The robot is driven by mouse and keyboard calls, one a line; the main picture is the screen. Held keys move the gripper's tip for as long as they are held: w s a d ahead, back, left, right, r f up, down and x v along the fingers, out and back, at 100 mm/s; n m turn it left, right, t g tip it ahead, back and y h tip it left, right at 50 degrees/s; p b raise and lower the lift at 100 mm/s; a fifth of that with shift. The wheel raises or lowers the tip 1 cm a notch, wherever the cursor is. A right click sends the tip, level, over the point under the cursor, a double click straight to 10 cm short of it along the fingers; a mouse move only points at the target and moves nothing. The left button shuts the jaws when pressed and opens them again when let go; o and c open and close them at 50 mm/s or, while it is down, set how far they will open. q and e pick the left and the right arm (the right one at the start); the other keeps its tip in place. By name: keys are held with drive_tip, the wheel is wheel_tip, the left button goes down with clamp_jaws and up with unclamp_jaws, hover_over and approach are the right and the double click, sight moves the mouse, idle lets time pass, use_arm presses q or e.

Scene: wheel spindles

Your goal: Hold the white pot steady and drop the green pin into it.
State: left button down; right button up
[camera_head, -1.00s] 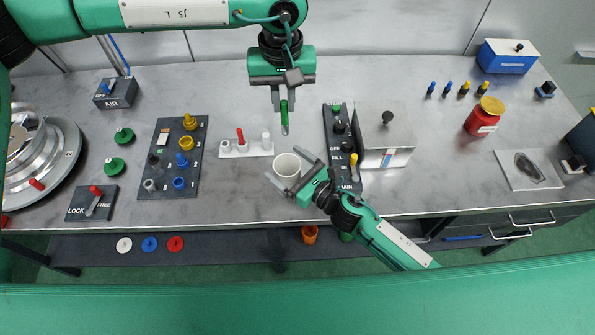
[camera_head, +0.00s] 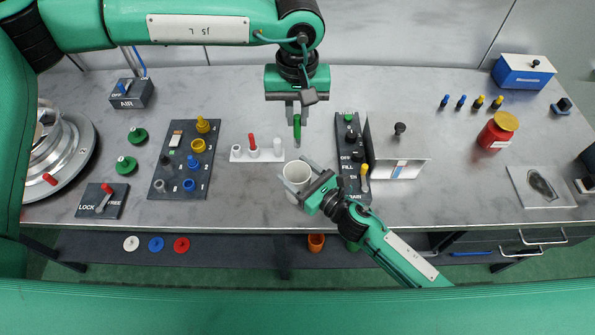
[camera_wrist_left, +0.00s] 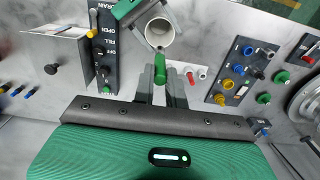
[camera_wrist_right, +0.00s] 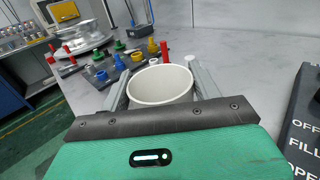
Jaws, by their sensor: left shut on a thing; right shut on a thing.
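The white pot (camera_head: 297,174) stands upright on the bench, and its empty inside shows in the right wrist view (camera_wrist_right: 160,86). My right gripper (camera_head: 293,178) is shut around the pot, one finger on each side of its wall. The green pin (camera_head: 297,127) hangs upright from my left gripper (camera_head: 297,112), which is shut on its upper part. The pin is behind the pot in the head view, above the bench and not over the pot's mouth. In the left wrist view the pin (camera_wrist_left: 160,70) shows just below the pot (camera_wrist_left: 160,32).
A white rack (camera_head: 257,154) with a red pin (camera_head: 252,142) and a white pin stands left of the pot. A dark FILL/DRAIN switch panel (camera_head: 352,160) and a metal box (camera_head: 400,158) stand close on the right. A dark panel with coloured caps (camera_head: 185,160) is further left.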

sight(297, 146)
use_arm(q)
drive_tip(key=shift+f, duration=5.55)
drive_tip(key=c, duration=1.3)
unclamp_jaws()
drive_tip(key=shift+c, duration=0.2)
wheel_tip(297, 146, up, 12)
use_arm(e)
drive_tip(key=o, duration=1.1)
drive_tip(key=shift+c, duration=0.2)
